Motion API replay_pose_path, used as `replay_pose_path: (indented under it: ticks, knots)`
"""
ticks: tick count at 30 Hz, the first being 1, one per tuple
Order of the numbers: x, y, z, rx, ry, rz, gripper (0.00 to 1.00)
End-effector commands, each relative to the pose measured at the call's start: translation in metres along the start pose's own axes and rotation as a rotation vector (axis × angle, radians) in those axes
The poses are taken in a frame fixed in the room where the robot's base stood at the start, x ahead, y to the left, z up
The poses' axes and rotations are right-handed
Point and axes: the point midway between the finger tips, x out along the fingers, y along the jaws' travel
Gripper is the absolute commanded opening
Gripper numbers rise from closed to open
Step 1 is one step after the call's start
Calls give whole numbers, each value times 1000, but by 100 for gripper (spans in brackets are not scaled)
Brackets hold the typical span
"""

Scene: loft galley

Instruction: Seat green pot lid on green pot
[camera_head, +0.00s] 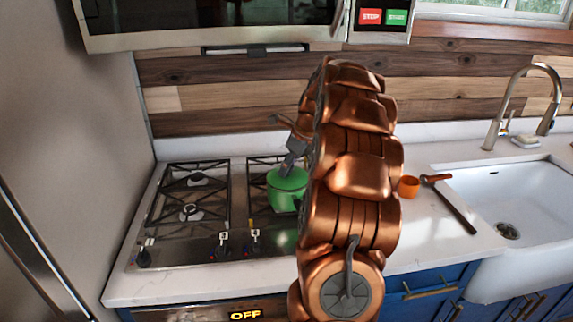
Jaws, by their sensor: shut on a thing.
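The green pot (284,203) stands on the right side of the stove. The green pot lid (288,180) is at the top of the pot, below my gripper (287,168). My gripper points down from the upper right and is shut on the lid, at its top. I cannot tell whether the lid rests on the rim or is held slightly above it. My copper arm hides the right part of the pot and of the stove.
The gas stove (190,240) has black grates and front knobs. A microwave (215,22) hangs above. Right of my arm, an orange cup (408,187) and a dark-handled tool (455,208) lie near the white sink (510,195) and faucet (493,115). A fridge (60,150) stands left.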

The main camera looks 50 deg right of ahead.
Motion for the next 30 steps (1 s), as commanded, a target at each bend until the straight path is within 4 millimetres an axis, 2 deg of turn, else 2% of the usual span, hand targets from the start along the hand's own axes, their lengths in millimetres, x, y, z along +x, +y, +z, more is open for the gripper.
replay_pose_path:
  ticks: [30]
  knots:
    - [5, 1, -2, -1, 0, 2, 5]
